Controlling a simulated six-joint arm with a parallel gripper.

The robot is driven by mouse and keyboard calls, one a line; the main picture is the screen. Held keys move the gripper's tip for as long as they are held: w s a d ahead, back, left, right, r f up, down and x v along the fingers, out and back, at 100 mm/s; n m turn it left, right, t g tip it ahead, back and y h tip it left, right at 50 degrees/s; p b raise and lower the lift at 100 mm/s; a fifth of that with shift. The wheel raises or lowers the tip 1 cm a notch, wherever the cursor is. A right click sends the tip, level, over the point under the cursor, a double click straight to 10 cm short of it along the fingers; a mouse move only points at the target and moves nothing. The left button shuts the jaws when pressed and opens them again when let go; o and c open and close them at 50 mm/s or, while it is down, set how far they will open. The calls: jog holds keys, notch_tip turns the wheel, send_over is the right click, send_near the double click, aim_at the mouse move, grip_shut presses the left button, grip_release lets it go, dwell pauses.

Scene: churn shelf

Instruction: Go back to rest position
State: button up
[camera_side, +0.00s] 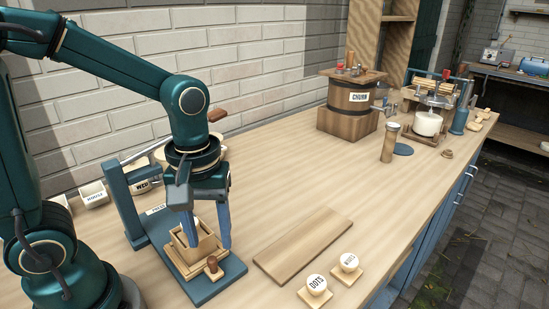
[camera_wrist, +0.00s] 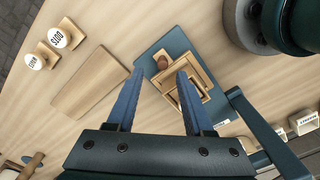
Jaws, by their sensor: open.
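My gripper (camera_side: 207,226) points down over a wooden box-like mould (camera_side: 195,255) on a blue-grey base (camera_side: 233,268) near the front of the bench. Its two blue fingers are apart. In the wrist view my gripper (camera_wrist: 158,85) is open, with one finger over or beside the wooden mould (camera_wrist: 202,80) and the other over bare bench. I see nothing held between the fingers. Whether a finger touches the mould I cannot tell. A brown knob (camera_side: 212,264) sits at the mould's front.
A flat wooden board (camera_side: 304,243) lies right of the base. Two round labelled stamps, "DOTS" (camera_side: 316,285) and another (camera_side: 348,262), stand on small wooden squares. An upright post (camera_side: 120,200) rises beside the base. The churn (camera_side: 350,105) and a glass jar (camera_side: 428,122) stand farther back.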

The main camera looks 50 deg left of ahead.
jog(key=shift+w+r+t, duration=0.15)
jog(key=shift+r+t, duration=0.15)
jog(key=shift+r, duration=0.1)
jog(key=s+r+m+t, duration=0.3)
jog(key=r+m+t, duration=0.2)
jog(key=m, duration=0.4)
jog(key=shift+s+a+r, duration=0.2)
jog(key=shift+s+a, duration=0.1)
jog(key=shift+a, duration=0.15)
dwell(0.8)
